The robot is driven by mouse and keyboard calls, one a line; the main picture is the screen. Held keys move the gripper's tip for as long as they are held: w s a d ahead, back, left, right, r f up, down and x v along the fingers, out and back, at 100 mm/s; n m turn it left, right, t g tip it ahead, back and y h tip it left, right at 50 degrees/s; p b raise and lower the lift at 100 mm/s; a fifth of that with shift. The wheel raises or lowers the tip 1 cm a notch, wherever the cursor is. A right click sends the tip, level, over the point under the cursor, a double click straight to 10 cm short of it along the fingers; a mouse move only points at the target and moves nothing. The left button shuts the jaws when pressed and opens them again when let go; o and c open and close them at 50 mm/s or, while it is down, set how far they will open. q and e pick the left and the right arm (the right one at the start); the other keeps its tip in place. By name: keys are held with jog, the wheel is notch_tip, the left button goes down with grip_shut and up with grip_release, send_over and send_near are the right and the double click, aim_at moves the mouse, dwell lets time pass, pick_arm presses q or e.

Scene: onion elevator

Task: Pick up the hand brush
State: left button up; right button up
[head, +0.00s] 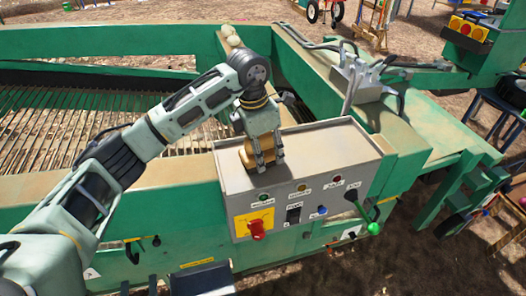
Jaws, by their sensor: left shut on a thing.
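My left gripper (264,158) points down over the top of the grey control box (330,147). It is shut on a tan, wooden-looking thing, which appears to be the hand brush (247,155). The brush is at the left end of the box top, partly hidden by the gripper fingers. I cannot tell whether it touches the box top. My right gripper is not in view.
The box front has a red switch (257,229) on a yellow plate and a green-knobbed lever (373,228). Green machine beams surround a slatted conveyor (60,135). A metal bracket (357,80) stands behind the box.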

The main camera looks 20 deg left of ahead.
aim_at(267, 149)
pick_arm(q)
jog(key=r+b, duration=0.1)
jog(key=r, duration=0.1)
jog(key=d+r+b, duration=0.1)
jog(key=r, duration=0.1)
jog(key=shift+r, duration=0.1)
jog(key=s+d+r+b, duration=0.2)
jog(key=d+r, duration=0.4)
jog(key=d, duration=0.4)
jog(key=shift+s+d+r+b, duration=0.25)
jog(key=shift+r+b, duration=0.1)
jog(key=shift+b, duration=0.45)
